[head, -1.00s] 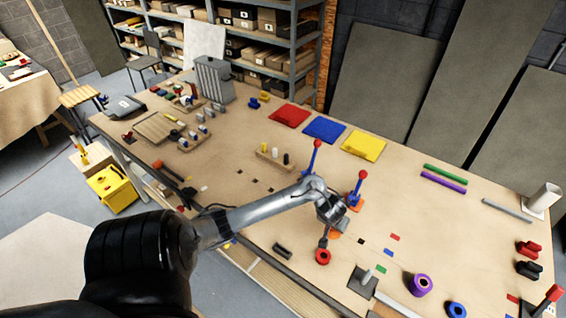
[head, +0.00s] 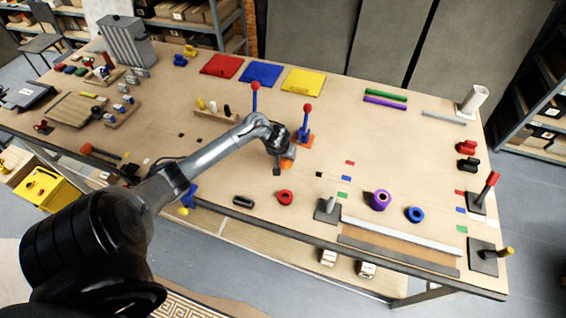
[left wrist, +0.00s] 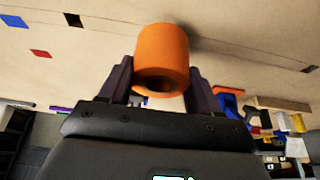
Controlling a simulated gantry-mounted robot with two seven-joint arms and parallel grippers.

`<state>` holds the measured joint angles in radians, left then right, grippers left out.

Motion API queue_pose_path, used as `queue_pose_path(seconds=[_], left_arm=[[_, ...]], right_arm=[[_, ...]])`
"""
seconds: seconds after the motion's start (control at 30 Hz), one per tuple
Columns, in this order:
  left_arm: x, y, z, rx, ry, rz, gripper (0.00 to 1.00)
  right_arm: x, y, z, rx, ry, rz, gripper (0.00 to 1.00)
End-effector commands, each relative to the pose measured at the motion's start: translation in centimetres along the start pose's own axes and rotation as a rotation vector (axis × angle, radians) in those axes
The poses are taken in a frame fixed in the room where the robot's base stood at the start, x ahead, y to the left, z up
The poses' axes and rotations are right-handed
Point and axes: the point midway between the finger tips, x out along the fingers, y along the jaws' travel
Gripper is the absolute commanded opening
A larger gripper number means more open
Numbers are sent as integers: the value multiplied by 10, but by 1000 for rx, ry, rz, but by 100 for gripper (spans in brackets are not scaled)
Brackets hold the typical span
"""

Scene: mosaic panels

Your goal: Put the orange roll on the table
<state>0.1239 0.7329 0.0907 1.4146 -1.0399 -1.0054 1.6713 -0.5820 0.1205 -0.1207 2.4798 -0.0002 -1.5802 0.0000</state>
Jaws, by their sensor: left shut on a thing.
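The orange roll (left wrist: 162,55) is between the two dark fingers of my left gripper (left wrist: 161,75) in the left wrist view, its holed end facing the camera. The fingers are shut on its sides. In the head view my left gripper (head: 281,160) is over the middle of the table (head: 400,145), and a patch of orange shows beside it. The wrist view shows the wooden table surface close behind the roll; I cannot tell whether the roll touches it. My right gripper is not in view.
A blue post with a red knob (head: 304,120) stands close beside the gripper. A red ring (head: 285,197), a purple roll (head: 380,200) and a blue ring (head: 414,214) lie nearer the front edge. Red, blue and yellow panels lie behind.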

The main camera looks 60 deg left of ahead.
Motion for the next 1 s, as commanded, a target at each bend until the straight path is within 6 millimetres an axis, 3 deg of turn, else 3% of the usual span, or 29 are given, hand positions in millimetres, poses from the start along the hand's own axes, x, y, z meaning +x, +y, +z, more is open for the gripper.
queue_pose_path(seconds=[0.17,0.5,0.97,1.0], left_arm=[[6,-4,-1,2,0,1,29],[39,-5,12,1,1,1,29],[44,-4,15,2,0,1,29],[44,-4,15,2,0,1,69]], right_arm=[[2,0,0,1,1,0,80],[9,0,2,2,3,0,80],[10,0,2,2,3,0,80],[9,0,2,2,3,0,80]])
